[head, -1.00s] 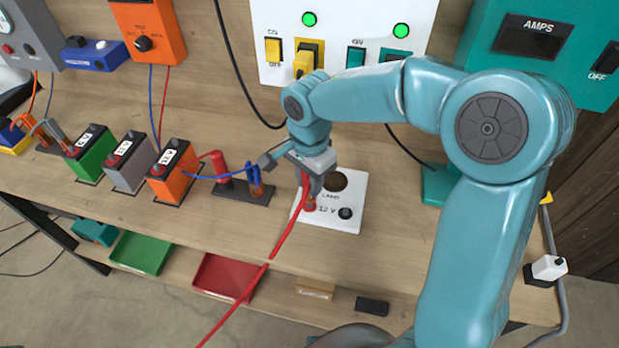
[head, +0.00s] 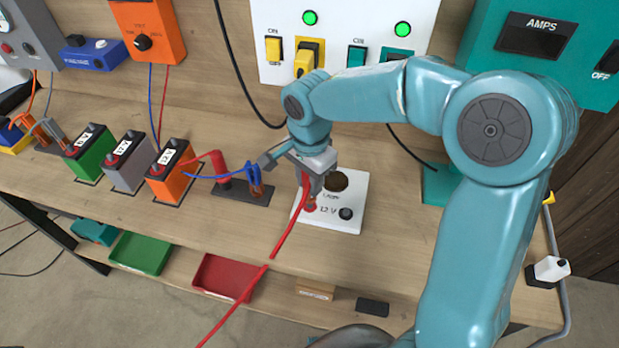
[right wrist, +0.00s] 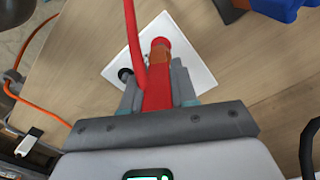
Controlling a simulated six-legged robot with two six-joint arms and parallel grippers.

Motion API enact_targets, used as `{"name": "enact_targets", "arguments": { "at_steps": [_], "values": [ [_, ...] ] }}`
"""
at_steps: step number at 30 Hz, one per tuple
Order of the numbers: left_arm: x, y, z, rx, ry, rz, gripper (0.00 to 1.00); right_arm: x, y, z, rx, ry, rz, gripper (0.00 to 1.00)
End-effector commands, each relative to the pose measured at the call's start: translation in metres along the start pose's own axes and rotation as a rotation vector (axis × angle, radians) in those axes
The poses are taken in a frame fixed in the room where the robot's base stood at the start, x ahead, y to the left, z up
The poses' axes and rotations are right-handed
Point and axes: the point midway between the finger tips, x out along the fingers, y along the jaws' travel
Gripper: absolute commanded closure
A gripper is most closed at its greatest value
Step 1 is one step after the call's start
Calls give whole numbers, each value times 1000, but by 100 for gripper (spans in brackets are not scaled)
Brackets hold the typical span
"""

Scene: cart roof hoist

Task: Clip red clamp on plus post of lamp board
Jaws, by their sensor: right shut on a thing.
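The white lamp board (head: 352,219) lies on the bench, marked "12 V", with a dark round lamp (head: 337,181) and a black post (head: 346,213). It also shows in the right wrist view (right wrist: 198,67). My right gripper (head: 312,190) is over the left part of the board. It is shut on the red clamp (right wrist: 157,92), whose red cable (head: 287,238) runs down off the bench. The clamp's copper-coloured jaws (right wrist: 160,54) are at a red post top (right wrist: 160,42); I cannot tell whether they grip it. My left gripper is not in view.
A dark holder (head: 243,191) with a red clamp and a blue-cabled clamp stands left of the board. Orange (head: 171,171), grey (head: 129,162) and green (head: 89,153) batteries stand further left.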

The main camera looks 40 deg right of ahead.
Motion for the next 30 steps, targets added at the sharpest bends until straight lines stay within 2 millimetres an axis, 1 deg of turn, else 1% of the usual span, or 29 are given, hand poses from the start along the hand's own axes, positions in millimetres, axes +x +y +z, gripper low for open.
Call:
{"name": "enact_targets", "arguments": {
  "at_steps": [19,30],
  "values": [
    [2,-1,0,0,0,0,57,0,0,-1,0,0,0,100],
    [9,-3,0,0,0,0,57,9,0,-1,0,0,0,100]
  ]
}}
